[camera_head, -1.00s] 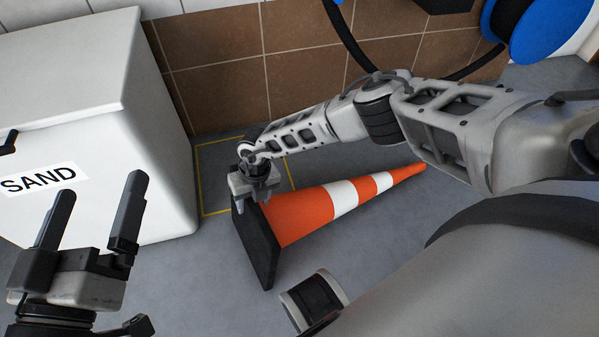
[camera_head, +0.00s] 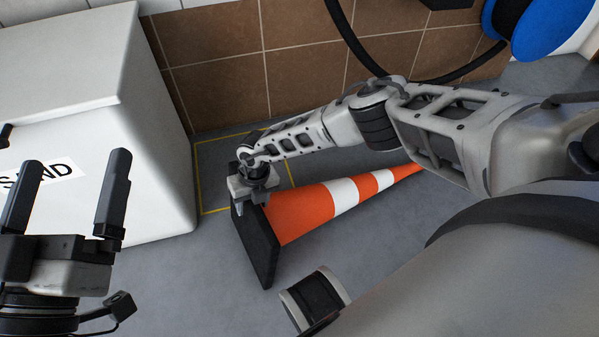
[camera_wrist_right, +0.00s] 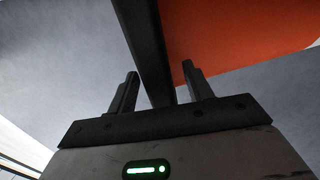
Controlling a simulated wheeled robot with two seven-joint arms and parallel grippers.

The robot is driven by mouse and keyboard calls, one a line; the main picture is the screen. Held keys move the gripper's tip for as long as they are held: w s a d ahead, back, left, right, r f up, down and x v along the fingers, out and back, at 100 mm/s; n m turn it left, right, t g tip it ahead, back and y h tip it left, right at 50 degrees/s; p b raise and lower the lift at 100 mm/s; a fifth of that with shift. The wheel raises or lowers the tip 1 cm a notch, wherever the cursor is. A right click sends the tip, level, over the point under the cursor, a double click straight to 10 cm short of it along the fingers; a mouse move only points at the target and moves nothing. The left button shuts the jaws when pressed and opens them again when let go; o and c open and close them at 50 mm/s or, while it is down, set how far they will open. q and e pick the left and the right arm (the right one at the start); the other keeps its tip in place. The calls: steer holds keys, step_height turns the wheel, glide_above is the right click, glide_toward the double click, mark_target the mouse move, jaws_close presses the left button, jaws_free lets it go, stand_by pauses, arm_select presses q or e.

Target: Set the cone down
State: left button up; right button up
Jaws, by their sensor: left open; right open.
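An orange traffic cone (camera_head: 303,214) with white bands lies on its side on the grey floor, its tip pointing right and partly behind my right arm. Its dark square base (camera_head: 257,245) stands on edge at the left. My right gripper (camera_head: 244,206) is at the upper edge of the base. In the right wrist view the base edge (camera_wrist_right: 147,45) runs between the two open fingers (camera_wrist_right: 160,85), with the orange cone body (camera_wrist_right: 235,30) on the right. My left gripper (camera_head: 70,185) is open and empty, in front of the white bin.
A yellow outlined rectangle (camera_head: 200,180) is marked on the floor behind the cone base, by the tiled wall. A white bin (camera_head: 150,150) labelled SAND stands at the left. A black hose (camera_head: 345,35) and blue reel (camera_head: 540,30) are at the upper right.

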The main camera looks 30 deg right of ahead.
jaws_close()
stand_by(1.4)
steer(key=shift+w+r, duration=0.15)
